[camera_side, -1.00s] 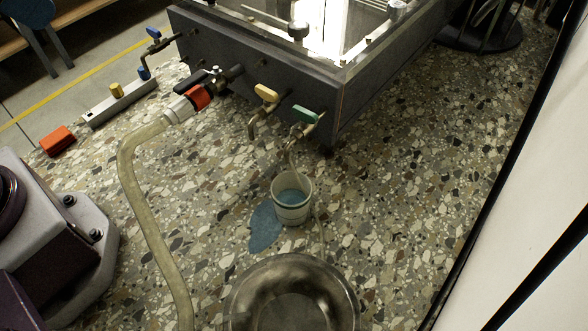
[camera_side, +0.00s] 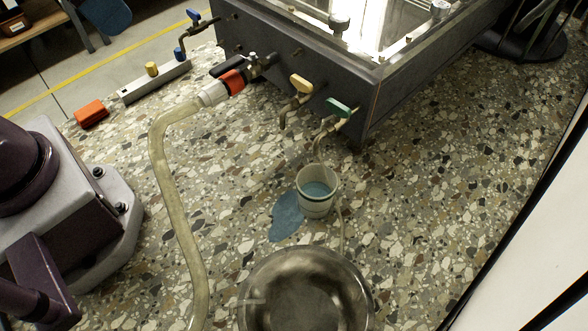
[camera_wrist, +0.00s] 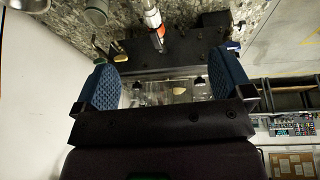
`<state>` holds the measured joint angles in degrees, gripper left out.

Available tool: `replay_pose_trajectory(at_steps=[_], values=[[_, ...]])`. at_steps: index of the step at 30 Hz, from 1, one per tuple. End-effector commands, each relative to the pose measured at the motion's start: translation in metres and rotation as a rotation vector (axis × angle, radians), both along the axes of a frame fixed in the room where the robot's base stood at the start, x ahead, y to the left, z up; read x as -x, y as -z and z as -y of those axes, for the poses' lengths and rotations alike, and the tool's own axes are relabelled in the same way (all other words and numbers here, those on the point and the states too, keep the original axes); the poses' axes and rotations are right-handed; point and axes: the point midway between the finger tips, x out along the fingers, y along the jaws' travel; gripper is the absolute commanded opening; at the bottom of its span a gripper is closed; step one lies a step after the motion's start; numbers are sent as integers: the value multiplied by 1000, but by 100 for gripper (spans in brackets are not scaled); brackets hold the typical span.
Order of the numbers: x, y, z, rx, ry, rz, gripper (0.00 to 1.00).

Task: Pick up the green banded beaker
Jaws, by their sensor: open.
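A small pale beaker (camera_side: 316,205) stands upright on the speckled counter in the side view. It holds bluish liquid and has a thin dark band; I cannot clearly make out the band's green. It stands below and in front of the green-handled tap (camera_side: 338,107), by a thin tube. My gripper (camera_wrist: 167,82) is open and empty, with blue textured pads wide apart, facing the dark tank. It is well away from the beaker. The side view does not show my gripper.
A blue puddle (camera_side: 286,216) lies left of the beaker, and a metal bowl (camera_side: 305,300) stands in front. A thick hose (camera_side: 163,175) runs down the left. The dark tank (camera_side: 345,85) stands behind. The counter to the right is clear.

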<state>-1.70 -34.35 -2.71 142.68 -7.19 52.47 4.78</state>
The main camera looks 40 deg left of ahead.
Motion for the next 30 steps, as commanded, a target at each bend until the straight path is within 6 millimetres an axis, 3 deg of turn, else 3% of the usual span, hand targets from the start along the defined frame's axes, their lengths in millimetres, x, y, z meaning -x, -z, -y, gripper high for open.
replay_pose_trajectory(at_steps=[6,15,23,30], values=[[-3,61,45,203,87,-338,98],[6,121,112,620,115,-699,98],[9,149,166,1058,12,-897,98],[-2,163,205,1434,-196,-969,98]])
